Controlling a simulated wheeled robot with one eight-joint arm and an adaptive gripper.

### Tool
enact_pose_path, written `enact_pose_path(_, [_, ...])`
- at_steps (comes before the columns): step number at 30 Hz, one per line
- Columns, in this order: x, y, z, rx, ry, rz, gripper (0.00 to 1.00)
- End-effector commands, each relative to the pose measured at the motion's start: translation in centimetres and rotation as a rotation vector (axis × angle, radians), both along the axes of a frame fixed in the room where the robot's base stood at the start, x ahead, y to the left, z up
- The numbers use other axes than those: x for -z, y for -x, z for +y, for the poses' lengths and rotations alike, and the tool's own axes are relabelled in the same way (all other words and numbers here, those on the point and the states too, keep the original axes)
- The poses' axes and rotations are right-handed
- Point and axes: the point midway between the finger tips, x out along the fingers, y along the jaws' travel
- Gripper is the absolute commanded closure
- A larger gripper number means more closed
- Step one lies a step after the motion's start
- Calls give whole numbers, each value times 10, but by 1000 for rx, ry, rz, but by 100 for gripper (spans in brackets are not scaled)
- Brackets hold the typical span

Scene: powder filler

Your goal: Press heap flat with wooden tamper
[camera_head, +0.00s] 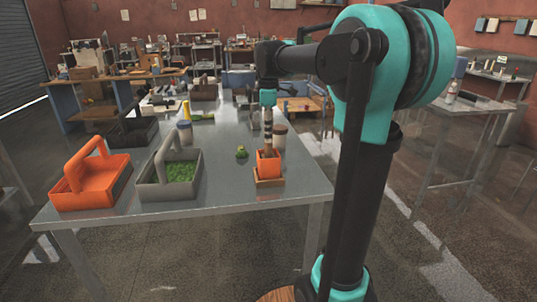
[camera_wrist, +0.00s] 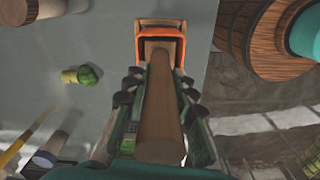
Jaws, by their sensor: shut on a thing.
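The wooden tamper (camera_wrist: 160,112) is a brown cylinder held between the fingers of my gripper (camera_wrist: 157,92). In the head view my gripper (camera_head: 267,118) is above the orange square container (camera_head: 268,166), shut on the tamper, which points down. The lower end of the tamper reaches the mouth of the orange container (camera_wrist: 178,50), which stands on a wooden base (camera_head: 269,181). The container's inside is mostly covered by the tamper, so I cannot see a heap or tell whether the tamper touches one.
A grey handled tote (camera_head: 153,191) with green stuff and an orange tote (camera_head: 113,197) stand at left. A small green item (camera_head: 242,152) lies left of the container. Lidded jars (camera_head: 280,135) stand behind it. The table's front (camera_head: 215,197) is clear.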

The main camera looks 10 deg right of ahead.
Motion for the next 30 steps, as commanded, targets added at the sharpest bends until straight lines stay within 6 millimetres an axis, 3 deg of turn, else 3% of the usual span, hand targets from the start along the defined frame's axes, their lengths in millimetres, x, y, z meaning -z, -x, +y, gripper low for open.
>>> enact_pose_path(15, [-31, 0, 0, 0, 0, 0, 100])
enact_pose_path(30, [-32, 0, 0, 0, 0, 0, 100])
